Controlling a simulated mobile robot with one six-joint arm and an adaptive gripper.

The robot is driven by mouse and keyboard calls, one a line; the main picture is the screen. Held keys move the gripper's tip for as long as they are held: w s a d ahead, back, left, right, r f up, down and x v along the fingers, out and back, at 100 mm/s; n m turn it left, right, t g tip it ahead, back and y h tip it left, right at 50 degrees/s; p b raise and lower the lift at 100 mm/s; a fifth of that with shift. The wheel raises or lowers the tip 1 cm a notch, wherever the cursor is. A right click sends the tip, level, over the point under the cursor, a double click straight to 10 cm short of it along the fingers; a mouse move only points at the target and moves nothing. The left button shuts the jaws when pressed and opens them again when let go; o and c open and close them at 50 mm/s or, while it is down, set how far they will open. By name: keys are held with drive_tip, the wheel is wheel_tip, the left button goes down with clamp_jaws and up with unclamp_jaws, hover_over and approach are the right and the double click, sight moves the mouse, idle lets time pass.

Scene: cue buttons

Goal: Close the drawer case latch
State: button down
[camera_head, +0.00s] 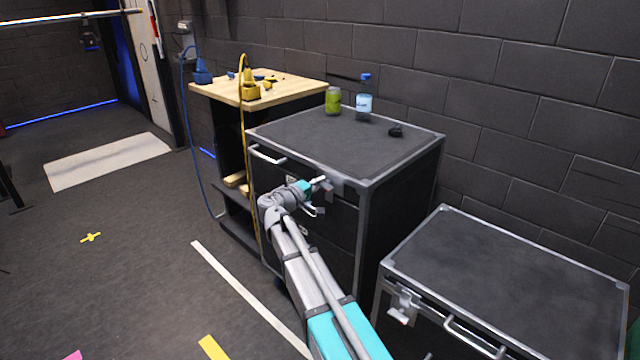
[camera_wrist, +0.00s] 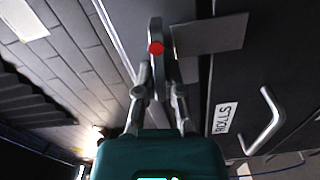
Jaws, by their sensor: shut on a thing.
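The drawer case (camera_head: 340,145) is a dark cabinet with metal edges, standing against the wall. Its latch (camera_head: 322,183) is a small metal piece on the upper front, near the right corner. In the wrist view the latch (camera_wrist: 156,28) shows as a grey lever with a red dot, its lower end between my fingers. My gripper (camera_head: 312,192) is at the front of the case, and its fingers (camera_wrist: 160,88) are closed on the latch lever. My gripper and arm partly hide the case front. Whether the latch is fastened cannot be told.
A drawer handle and a label reading "ROLLS" (camera_wrist: 226,117) lie right of my fingers. A second case (camera_head: 510,270) stands at right. A jar (camera_head: 333,101) and bottle (camera_head: 364,104) stand on the drawer case. A wooden-topped bench (camera_head: 300,88) is behind left. The left floor is mostly clear.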

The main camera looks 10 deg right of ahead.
drive_tip(key=shift+s+f+n, duration=0.2)
drive_tip(key=shift+f+n, duration=0.05)
drive_tip(key=shift+n, duration=0.75)
drive_tip(key=c, duration=0.8)
unclamp_jaws()
drive_tip(key=shift+w, duration=0.1)
drive_tip(key=shift+o, duration=0.2)
drive_tip(key=shift+a, duration=0.15)
drive_tip(key=v, duration=1.1)
drive_tip(key=shift+s+a, duration=0.25)
